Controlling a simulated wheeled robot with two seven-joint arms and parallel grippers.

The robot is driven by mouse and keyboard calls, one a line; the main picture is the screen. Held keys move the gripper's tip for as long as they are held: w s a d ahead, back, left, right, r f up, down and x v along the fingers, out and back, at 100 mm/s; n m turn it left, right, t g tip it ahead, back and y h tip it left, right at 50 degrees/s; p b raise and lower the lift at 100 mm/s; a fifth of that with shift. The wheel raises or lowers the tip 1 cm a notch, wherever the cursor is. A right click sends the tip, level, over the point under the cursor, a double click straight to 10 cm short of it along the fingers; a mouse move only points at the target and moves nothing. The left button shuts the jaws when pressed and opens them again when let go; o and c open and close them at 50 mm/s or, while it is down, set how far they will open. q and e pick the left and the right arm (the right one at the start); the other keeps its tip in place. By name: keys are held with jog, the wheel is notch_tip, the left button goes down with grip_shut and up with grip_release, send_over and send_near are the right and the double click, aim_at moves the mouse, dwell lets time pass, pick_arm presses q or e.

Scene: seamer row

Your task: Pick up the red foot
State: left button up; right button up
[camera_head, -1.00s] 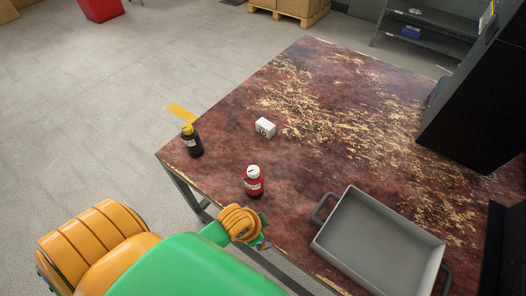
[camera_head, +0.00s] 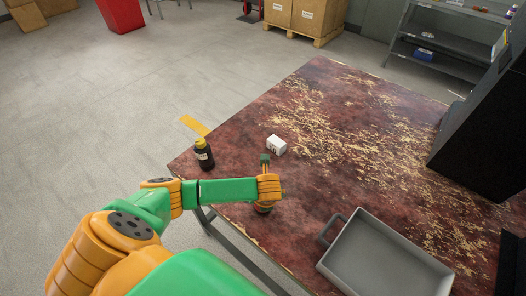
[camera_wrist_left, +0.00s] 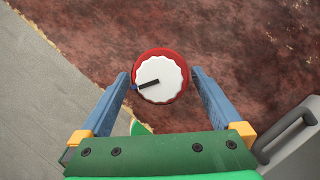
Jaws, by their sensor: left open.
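My left gripper (camera_wrist_left: 160,74) is open, with one blue finger on each side of the bottle. I cannot tell whether either finger touches it. In the head view my left wrist is over the bottle's place on the table and mostly hides it. My right gripper is not in view.
A grey tray (camera_head: 332,262) is at the front right. A black machine (camera_head: 485,140) stands at right.

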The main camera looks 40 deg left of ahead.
pick_arm(q)
jog(key=x, duration=0.3)
jog(key=shift+d, duration=0.1)
jog(key=c, duration=1.5)
